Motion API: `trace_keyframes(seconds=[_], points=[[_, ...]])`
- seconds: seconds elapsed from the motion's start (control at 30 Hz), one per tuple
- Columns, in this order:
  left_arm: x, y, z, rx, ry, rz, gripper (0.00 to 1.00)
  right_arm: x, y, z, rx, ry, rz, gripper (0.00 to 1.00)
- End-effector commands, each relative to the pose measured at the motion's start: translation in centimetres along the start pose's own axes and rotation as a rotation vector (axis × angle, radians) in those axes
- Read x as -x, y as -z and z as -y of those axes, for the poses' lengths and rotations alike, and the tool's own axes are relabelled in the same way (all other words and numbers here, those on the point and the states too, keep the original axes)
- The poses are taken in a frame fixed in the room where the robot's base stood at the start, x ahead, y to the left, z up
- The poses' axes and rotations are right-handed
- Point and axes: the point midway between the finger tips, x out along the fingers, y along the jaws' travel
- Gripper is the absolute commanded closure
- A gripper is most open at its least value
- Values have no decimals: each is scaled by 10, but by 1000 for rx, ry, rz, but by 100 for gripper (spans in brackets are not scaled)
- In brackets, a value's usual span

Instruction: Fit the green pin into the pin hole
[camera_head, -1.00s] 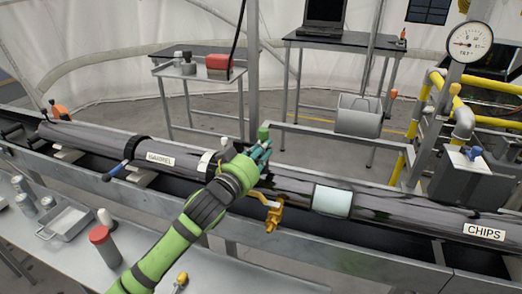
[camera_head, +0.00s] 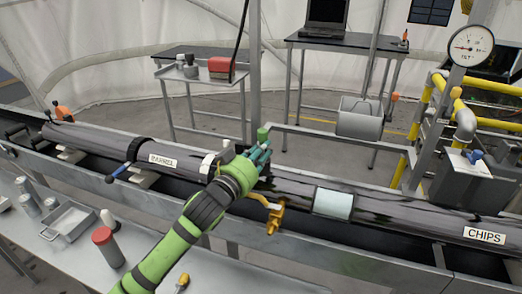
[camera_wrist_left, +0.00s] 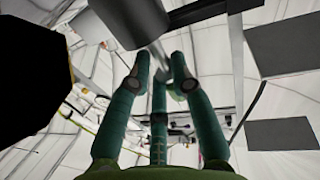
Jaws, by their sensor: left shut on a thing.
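The green pin (camera_head: 262,134) shows as a small green end sticking up at the fingertips of my left gripper (camera_head: 260,153). The gripper is shut on it, with its teal fingers above the long dark pipe (camera_head: 281,184). In the left wrist view the fingers of my left gripper (camera_wrist_left: 160,62) come close together, and a small green part beside the right finger may be the pin. I cannot make out the pin hole; the hand covers part of the pipe there. My right gripper is not in view.
The pipe lies in a grey trough (camera_head: 330,235) with a yellow valve (camera_head: 273,222) at its near side. A front bench (camera_head: 215,277) holds a red-capped cylinder (camera_head: 106,245) and a tray (camera_head: 70,220). A gauge (camera_head: 471,46) and yellow rails stand right.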

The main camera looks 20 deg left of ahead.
Motion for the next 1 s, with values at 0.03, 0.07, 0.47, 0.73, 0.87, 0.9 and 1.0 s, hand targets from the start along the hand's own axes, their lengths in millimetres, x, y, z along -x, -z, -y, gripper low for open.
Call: trace_keyframes(seconds=[0.03,0.07,0.47,0.73,0.87,0.9,1.0], points=[[0,8,0,-2,-2,-13,100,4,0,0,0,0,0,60],[0,8,0,-1,-2,-12,100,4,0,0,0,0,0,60],[0,1,-2,5,-4,0,100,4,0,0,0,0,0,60],[0,-6,-1,5,-3,3,100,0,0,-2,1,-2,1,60],[1,-9,0,4,-3,3,100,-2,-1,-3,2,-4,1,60],[1,-10,0,4,-2,3,100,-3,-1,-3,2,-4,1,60],[1,-13,0,4,-2,3,100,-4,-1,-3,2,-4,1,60]])
